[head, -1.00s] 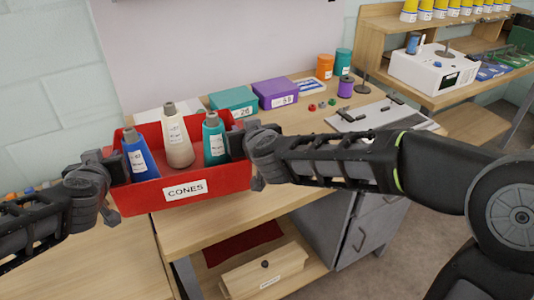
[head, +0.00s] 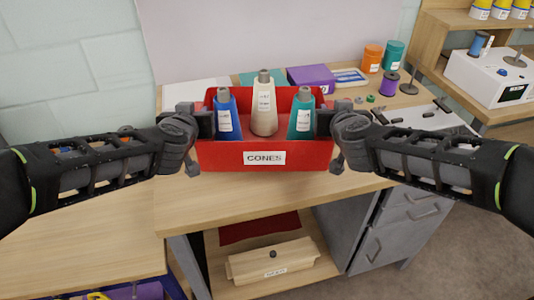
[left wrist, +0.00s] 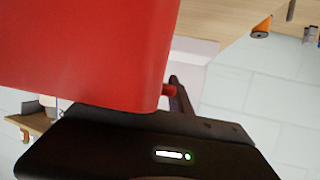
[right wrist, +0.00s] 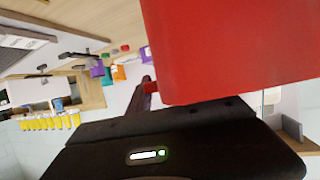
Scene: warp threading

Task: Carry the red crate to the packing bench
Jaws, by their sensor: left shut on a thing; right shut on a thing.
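The red crate (head: 218,155) with a "CONES" label is in the middle of the head view, in front of the wooden bench (head: 330,198) or over its edge. It holds a blue cone (head: 226,122), a cream cone (head: 264,110) and a teal cone (head: 301,118), all upright. My left gripper (head: 203,124) is shut on the crate's left end. My right gripper (head: 325,124) is shut on its right end. The crate's red wall fills much of the left wrist view (left wrist: 80,50) and the right wrist view (right wrist: 230,50). I cannot tell whether its base touches the bench.
A purple box (head: 311,78), orange spool (head: 372,57) and teal spool (head: 393,55) stand at the back of the bench. A white machine (head: 490,75) sits on a shelf unit at right. A lidded wooden box (head: 272,262) lies on the lower shelf. Bare worktop shows at left (head: 80,235).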

